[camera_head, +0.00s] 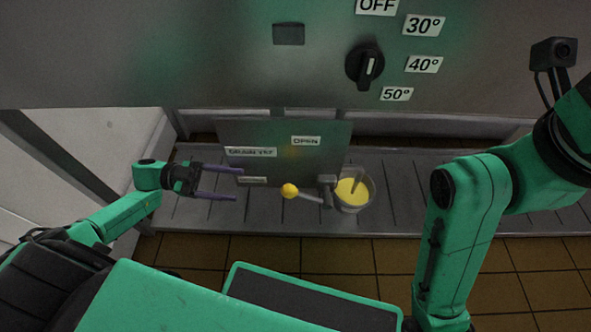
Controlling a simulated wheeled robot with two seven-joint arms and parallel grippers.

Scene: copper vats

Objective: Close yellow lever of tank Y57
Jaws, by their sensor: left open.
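The yellow lever (290,191) has a round yellow knob on a grey metal rod. The rod runs right to a grey valve (328,188) on the tank front, under a plate marked "OPEN" and what looks like "DRAIN Y57" (252,152). The knob points left and slightly up in the picture. My left gripper (240,184) is open and empty, its two purple fingers pointing right, apart from and left of the knob. My right arm is at the right; its gripper is not in view.
A metal bucket (357,206) with yellow liquid stands on the slatted grate (430,200) just right of the valve. A black dial (366,66) with temperature labels sits on the panel above. The tiled floor (540,290) lies in front.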

